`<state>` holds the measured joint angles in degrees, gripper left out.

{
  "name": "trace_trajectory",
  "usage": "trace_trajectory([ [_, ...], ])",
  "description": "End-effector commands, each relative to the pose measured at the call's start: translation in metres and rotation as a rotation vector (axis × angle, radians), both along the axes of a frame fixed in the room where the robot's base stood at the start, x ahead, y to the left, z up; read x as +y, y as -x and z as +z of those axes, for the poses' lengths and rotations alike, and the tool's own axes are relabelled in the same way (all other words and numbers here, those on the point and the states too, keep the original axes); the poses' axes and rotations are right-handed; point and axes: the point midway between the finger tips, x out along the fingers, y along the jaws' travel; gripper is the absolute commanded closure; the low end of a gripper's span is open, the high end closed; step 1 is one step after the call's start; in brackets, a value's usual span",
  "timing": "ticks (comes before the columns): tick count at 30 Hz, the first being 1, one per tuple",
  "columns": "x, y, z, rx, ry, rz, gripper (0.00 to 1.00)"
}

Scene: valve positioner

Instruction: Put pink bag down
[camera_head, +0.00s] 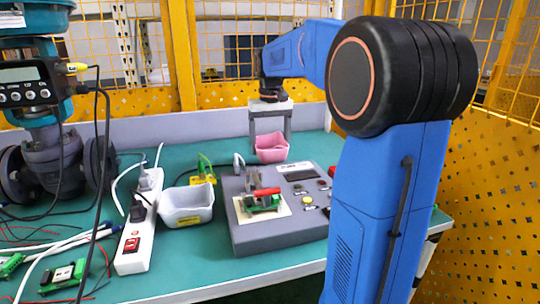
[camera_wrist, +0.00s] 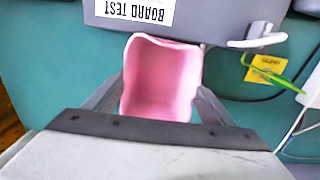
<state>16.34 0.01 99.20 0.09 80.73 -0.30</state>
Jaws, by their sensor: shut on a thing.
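The pink bag (camera_head: 271,150), an open-topped soft-looking container, is between the two fingers of my gripper (camera_head: 270,136), behind the grey test box. In the wrist view the pink bag (camera_wrist: 160,85) has its open top towards the camera and looks empty. The gripper fingers (camera_wrist: 160,103) are on its left and right sides, shut on it. The bag is low over the teal table (camera_head: 228,150); I cannot tell whether its base touches the table.
The grey test box (camera_head: 280,235) carries a green board with a red-handled clamp; its labelled side (camera_wrist: 200,20) is close to the bag. A white bin (camera_head: 187,205), a power strip (camera_head: 137,235) and a valve (camera_head: 55,160) stand left. Clear table lies left of the bag.

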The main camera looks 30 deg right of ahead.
Motion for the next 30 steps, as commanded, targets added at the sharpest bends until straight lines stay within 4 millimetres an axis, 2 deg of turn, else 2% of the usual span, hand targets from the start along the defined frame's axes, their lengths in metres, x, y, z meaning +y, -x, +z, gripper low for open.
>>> trace_trajectory([
  [9,0.0,0.0,-0.034,0.001,0.0,0.0,0.44],
  [21,0.0,0.0,-0.039,0.002,-0.001,0.0,0.44],
  [22,0.0,0.0,-0.039,0.001,0.0,0.0,0.18],
  [24,0.0,0.0,-0.039,0.001,0.0,0.0,0.04],
  [30,0.0,0.0,-0.039,0.001,0.0,0.0,0.04],
])
